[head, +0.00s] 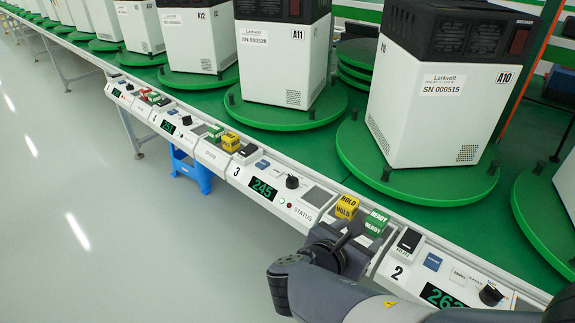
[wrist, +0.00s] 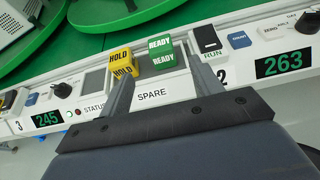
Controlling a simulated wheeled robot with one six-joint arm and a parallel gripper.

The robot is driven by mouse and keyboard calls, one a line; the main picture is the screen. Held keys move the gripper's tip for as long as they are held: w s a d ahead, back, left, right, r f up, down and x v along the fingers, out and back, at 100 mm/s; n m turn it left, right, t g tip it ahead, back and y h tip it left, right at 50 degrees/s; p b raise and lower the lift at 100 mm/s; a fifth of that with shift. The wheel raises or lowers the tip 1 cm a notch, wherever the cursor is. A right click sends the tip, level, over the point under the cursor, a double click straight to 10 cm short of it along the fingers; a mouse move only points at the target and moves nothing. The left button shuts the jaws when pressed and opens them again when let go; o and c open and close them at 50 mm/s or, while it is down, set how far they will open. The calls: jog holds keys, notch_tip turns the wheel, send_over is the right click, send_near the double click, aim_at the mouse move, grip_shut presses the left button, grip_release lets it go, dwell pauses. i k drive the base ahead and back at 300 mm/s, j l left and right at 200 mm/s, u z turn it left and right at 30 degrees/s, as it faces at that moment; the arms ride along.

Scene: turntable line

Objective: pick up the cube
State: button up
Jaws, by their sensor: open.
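A yellow HOLD cube (head: 346,206) and a green READY cube (head: 376,222) sit side by side on the sloped control rail in front of the A10 turntable. In the wrist view, the yellow cube (wrist: 121,62) is at the left and the green cube (wrist: 162,54) is in line with the gap between my fingers. My gripper (wrist: 156,66) is open and empty, its fingers reaching over the SPARE label toward the cubes. The left fingertip overlaps the yellow cube's lower right edge in the picture; whether they touch, I cannot tell. In the head view, my gripper (head: 347,236) is just in front of the cubes.
A black RUN switch (wrist: 207,40) is right of the green cube; a grey square panel (wrist: 94,81) is left of the yellow one. Displays read 245 (head: 263,190) and 263 (wrist: 284,62). More cubes (head: 231,142) stand farther along the rail. A green turntable (head: 420,185) bears a white Larkvolt unit behind.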

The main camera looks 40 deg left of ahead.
aim_at(145, 91)
jog(key=u, duration=2.25)
